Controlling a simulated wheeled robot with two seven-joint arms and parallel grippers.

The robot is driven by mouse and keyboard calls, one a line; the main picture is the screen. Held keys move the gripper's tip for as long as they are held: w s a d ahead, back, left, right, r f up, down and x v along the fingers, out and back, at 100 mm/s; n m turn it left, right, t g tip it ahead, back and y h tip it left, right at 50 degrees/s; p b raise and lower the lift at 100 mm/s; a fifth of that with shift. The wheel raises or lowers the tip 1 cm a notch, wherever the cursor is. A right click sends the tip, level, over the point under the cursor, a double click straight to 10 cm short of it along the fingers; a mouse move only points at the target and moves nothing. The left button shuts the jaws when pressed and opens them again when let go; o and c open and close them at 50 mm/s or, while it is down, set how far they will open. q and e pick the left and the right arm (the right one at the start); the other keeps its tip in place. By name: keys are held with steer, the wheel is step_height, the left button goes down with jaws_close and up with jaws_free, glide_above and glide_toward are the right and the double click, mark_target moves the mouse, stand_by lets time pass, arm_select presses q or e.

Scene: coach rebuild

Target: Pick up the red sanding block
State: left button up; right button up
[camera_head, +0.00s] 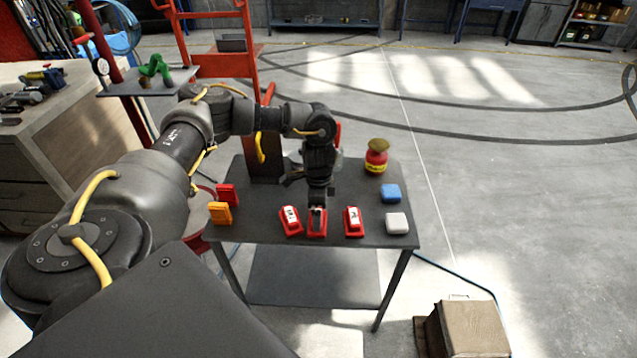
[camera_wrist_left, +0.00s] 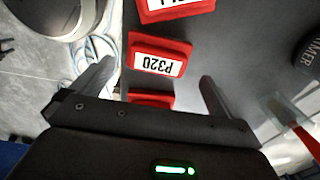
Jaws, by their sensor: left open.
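Several red blocks with white labels lie near the front of the grey table: a left one (camera_head: 290,221), a middle one (camera_head: 317,225) and a right one (camera_head: 353,222). My left gripper (camera_head: 317,208) points down over the middle block and partly hides it. In the wrist view my left gripper (camera_wrist_left: 158,69) is open, with a red block labelled P320 (camera_wrist_left: 160,55) near and between its fingertips. Another red block (camera_wrist_left: 175,10) is cut off at the top edge, and a third (camera_wrist_left: 150,98) is mostly hidden by the gripper body. My right gripper is out of view.
Orange (camera_head: 220,213) and red (camera_head: 227,194) items sit at the left edge. A cardboard box (camera_head: 468,330) is on the floor.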

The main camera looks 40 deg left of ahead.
arm_select(q)
steer(key=shift+s, duration=0.1)
steer(key=shift+s+f, duration=0.15)
step_height(320, 180, down, 4)
steer(key=shift+f+p, duration=0.25)
steer(key=shift+p, duration=0.55)
steer(key=shift+f, duration=0.2)
steer(key=c, duration=0.9)
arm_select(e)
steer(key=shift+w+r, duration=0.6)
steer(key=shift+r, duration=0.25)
